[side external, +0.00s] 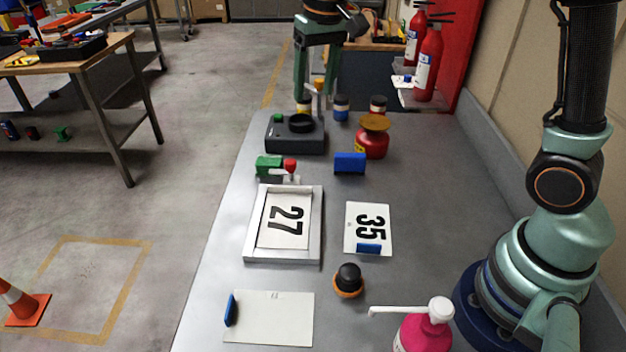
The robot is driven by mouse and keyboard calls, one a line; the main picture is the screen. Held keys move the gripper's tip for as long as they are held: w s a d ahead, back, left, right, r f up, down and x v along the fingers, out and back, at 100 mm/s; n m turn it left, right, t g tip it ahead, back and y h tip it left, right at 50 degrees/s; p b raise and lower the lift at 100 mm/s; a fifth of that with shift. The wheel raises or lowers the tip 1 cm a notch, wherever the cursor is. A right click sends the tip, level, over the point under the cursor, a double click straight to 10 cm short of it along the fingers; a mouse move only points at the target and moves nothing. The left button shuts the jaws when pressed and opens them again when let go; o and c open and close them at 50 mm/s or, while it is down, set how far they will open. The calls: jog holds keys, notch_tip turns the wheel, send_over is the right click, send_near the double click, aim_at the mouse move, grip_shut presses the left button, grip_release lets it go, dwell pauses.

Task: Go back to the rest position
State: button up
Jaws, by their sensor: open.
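My gripper (316,88) hangs at the top middle of the side external view, pointing down with its two teal fingers apart. It is open and appears empty. It is at the far end of the grey bench (225,240), behind a black device (295,140) with a ring on top. Small jars and an orange-topped item show around and between the fingertips; I cannot tell how far they are from them.
A blank plate (275,318), a black-and-orange knob (348,280) and a pink pump bottle (425,332) are at the near end. A green-and-red clamp (272,168), a blue block (350,163) and a red canister (371,140) stand mid-bench. Fire extinguishers (428,62) stand behind right.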

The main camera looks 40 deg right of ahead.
jog(key=s+d+n+t, duration=0.2)
jog(key=s+d+t, duration=0.1)
jog(key=s, duration=1.2)
jog(key=shift+s+r+n+t, duration=0.2)
jog(key=shift+s+n+t, duration=0.1)
jog(key=shift+t, duration=0.2)
jog(key=shift+d, duration=0.1)
